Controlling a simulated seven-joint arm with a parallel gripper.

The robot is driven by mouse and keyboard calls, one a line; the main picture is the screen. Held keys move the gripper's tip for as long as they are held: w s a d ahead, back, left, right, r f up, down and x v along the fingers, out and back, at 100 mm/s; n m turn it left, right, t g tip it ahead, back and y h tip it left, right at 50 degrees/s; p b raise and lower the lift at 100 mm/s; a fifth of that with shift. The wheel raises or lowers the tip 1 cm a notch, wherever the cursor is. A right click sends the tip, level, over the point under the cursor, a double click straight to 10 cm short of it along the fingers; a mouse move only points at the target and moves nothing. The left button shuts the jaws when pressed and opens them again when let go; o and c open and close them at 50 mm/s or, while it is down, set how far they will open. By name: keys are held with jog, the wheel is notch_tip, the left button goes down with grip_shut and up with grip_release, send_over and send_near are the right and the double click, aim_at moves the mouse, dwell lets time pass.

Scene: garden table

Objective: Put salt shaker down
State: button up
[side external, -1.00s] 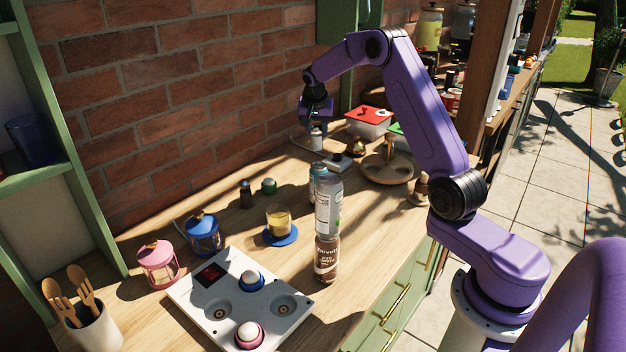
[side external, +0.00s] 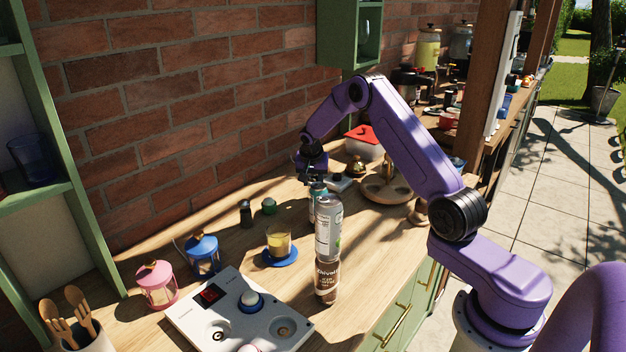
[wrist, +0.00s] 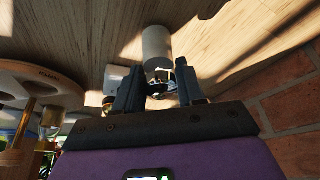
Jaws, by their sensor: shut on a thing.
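The salt shaker (wrist: 157,46) is a pale, whitish cylinder in the wrist view. Its metal top sits between the fingers of my gripper (wrist: 159,84), which is shut on it. A dark shaker (side external: 245,214) stands upright on the counter to the left of my gripper.
A round wooden stand (side external: 388,192) and red-lidded box (side external: 364,143) are right. Bare counter (side external: 215,222) lies at left.

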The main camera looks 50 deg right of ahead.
jog(key=shift+f, duration=0.1)
jog(key=o, duration=1.1)
jog(key=v, duration=1.2)
